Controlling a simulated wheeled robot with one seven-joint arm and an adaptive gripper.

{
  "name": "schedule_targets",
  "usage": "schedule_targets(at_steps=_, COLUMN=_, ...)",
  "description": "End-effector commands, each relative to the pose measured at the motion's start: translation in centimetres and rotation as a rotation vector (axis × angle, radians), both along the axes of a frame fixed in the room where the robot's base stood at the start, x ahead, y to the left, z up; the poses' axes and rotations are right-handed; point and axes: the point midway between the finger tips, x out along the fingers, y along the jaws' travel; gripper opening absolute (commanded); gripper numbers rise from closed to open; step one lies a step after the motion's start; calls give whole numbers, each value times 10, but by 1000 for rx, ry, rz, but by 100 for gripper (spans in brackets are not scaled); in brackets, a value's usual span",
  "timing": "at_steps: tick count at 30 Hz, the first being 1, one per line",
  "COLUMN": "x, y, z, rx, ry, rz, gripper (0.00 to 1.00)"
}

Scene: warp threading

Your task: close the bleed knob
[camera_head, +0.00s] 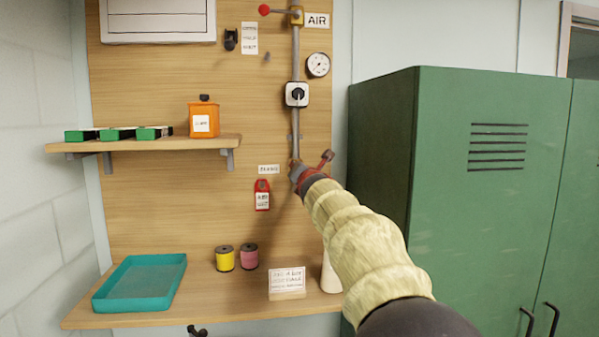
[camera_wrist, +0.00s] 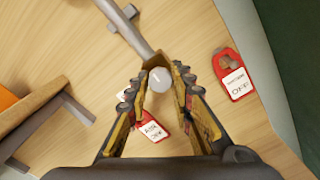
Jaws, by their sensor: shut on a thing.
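The bleed knob (camera_wrist: 160,78) shows in the wrist view as a pale grey round piece at a tan fitting on the lower end of the grey pipe. My gripper (camera_wrist: 163,88) has its fingers on both sides of the knob and is shut on it. In the head view my gripper (camera_head: 303,177) is at the bottom of the pipe (camera_head: 295,128) and hides the knob. How far the knob is turned cannot be told.
A red tag (camera_head: 262,195) hangs left of my gripper. A gauge (camera_head: 318,65) and switch box (camera_head: 297,94) sit above. A shelf (camera_head: 190,144) is at left. The bench below holds a teal tray (camera_head: 140,304) and spools. A green cabinet (camera_head: 385,150) stands close at right.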

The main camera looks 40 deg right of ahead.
Motion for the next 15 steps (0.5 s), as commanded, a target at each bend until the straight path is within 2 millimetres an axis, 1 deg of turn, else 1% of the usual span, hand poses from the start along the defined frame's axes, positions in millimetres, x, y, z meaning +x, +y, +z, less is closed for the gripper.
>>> schedule_targets(at_steps=1, x=1, y=0, z=-3, rx=-9, ry=10, rz=0, gripper=0)
schedule_targets(at_steps=15, x=1, y=0, z=-3, rx=-34, ry=26, rz=1, gripper=0)
